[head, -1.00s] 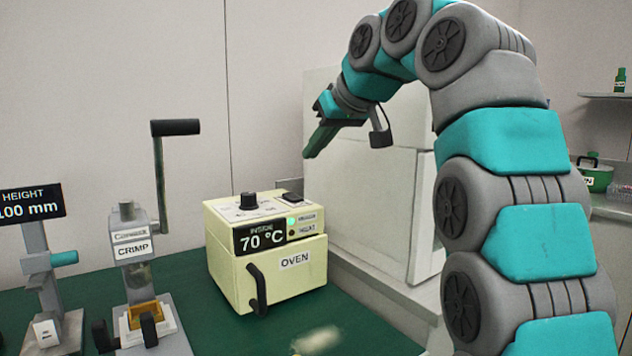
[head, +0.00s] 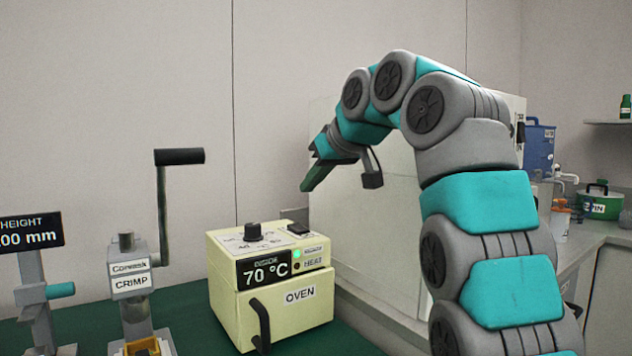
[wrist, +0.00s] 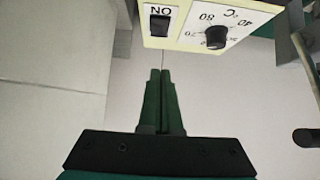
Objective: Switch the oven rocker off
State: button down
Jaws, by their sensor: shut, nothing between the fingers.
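The cream oven (head: 285,308) stands on the green bench top. Its display reads 70 °C, and a green light is lit beside it. The black rocker (head: 298,229) is on the top panel at the right rear, right of the black dial (head: 253,231). In the wrist view the rocker (wrist: 159,25) shows beside the word ON, with the dial (wrist: 216,37) to its right. Which side of the rocker is pressed I cannot tell. My gripper (head: 306,188) is shut and empty, above the oven's right rear, apart from the rocker. Its green fingers (wrist: 160,72) point towards the panel.
A crimp press (head: 130,280) with a tall crank handle (head: 180,156) stands left of the oven. A height gauge (head: 32,232) is at the far left. A large white box (head: 375,215) stands behind and right of the oven.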

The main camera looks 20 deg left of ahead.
jog(key=b, duration=0.1)
send_over(298, 228)
jog(key=f, duration=0.4)
jog(key=shift+s+d+f, duration=0.2)
jog(key=shift+s+f, duration=0.05)
jog(key=shift+a+f+b, duration=0.1)
jog(key=shift+f+b, duration=0.75)
jog(key=shift+f, duration=0.45)
jog(key=shift+f, duration=0.2)
jog(key=shift+w+a+r+p, duration=0.1)
jog(key=shift+w+p, duration=0.05)
jog(key=shift+p, duration=0.8)
jog(key=shift+f+b, duration=0.25)
jog(key=shift+b, duration=0.05)
jog(key=shift+w+a+r+h+p, duration=0.3)
jog(key=shift+w+a+p, duration=0.25)
jog(key=shift+p, duration=0.3)
